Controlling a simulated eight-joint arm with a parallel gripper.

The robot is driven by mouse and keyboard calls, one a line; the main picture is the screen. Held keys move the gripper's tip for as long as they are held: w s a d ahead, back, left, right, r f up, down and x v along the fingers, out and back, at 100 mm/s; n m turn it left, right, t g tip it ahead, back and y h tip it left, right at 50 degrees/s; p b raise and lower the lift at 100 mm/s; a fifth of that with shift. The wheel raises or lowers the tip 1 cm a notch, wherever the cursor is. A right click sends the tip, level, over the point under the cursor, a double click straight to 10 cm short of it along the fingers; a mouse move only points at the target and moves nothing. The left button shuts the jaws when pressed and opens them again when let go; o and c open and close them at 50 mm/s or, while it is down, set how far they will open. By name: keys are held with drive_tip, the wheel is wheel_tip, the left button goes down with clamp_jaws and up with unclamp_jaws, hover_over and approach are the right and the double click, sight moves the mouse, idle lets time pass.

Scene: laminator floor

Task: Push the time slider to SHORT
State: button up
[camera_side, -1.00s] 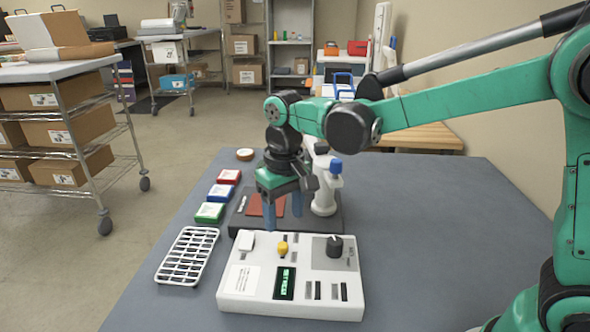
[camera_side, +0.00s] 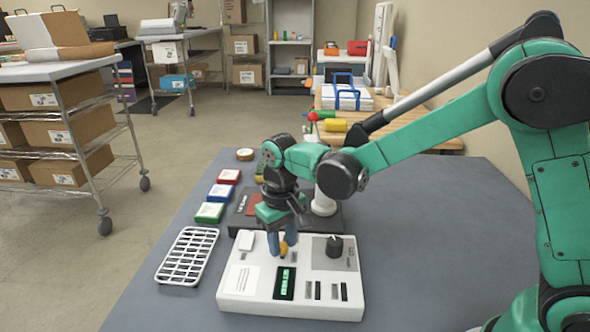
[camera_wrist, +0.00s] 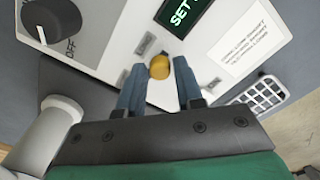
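The white control panel (camera_side: 240,303) lies on the grey table. Its yellow slider cap (camera_side: 284,248) stands near the panel's far edge and also shows in the wrist view (camera_wrist: 159,67). My gripper (camera_side: 282,243) is low over the panel with blue fingers pointing down. In the wrist view its fingers (camera_wrist: 158,82) are apart, one on each side of the cap. I cannot tell whether either finger touches it. No SHORT label is readable.
The panel also carries a black dial (camera_side: 335,246), a white switch (camera_side: 246,241) and a green-lit display (camera_side: 285,284). A white wire rack (camera_side: 187,256) lies left of the panel. Red, blue and green boxes (camera_side: 209,213) line the table's left side. The table's right side is clear.

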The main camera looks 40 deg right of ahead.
clamp_jaws()
idle(1.1)
